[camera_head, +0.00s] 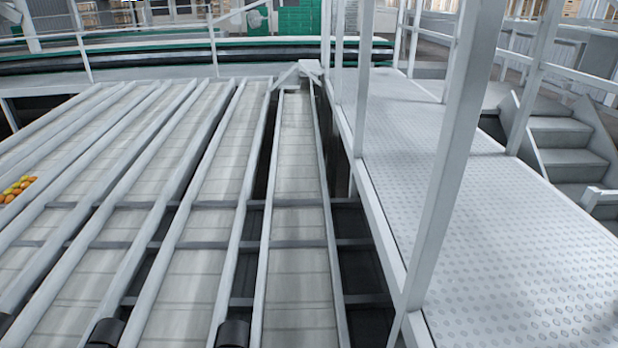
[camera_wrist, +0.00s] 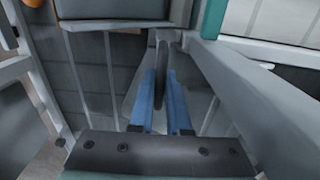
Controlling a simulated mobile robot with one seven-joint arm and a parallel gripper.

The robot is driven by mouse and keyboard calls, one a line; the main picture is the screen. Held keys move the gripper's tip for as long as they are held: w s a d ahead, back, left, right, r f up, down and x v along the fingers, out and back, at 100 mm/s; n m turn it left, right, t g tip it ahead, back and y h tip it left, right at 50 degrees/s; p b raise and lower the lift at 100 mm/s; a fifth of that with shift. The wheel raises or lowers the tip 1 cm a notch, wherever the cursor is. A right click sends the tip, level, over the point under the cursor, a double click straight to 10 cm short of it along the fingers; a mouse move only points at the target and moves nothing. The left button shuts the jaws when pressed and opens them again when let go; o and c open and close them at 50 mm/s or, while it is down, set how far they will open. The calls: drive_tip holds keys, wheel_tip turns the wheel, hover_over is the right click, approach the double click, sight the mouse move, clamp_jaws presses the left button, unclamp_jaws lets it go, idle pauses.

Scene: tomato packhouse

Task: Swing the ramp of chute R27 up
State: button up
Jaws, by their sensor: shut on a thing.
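In the wrist view my gripper (camera_wrist: 161,76) has two blue fingers closed around a thin grey upright piece (camera_wrist: 163,36). The piece stands between the fingertips, and its lower part is partly hidden by them. I cannot tell from this view whether it is part of the ramp. A broad grey beam (camera_wrist: 245,100) runs diagonally close to the right of the fingers. A slatted grey surface (camera_wrist: 90,75) lies to the left. No R27 label is readable. In the head view my gripper does not show, and I cannot tell which lane (camera_head: 296,210) belongs to R27.
Several grey lanes with raised rails run away in the head view. Tomatoes (camera_head: 16,188) lie at far left. A railed walkway (camera_head: 480,220) and steps (camera_head: 566,140) stand at right. A green-edged belt (camera_head: 180,58) crosses the back. A teal part (camera_wrist: 213,18) is near the gripper.

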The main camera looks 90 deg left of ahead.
drive_tip(key=shift+a+f+b, duration=0.15)
drive_tip(key=shift+a+b, duration=0.7)
drive_tip(key=shift+a, duration=0.85)
drive_tip(key=shift+w, duration=0.1)
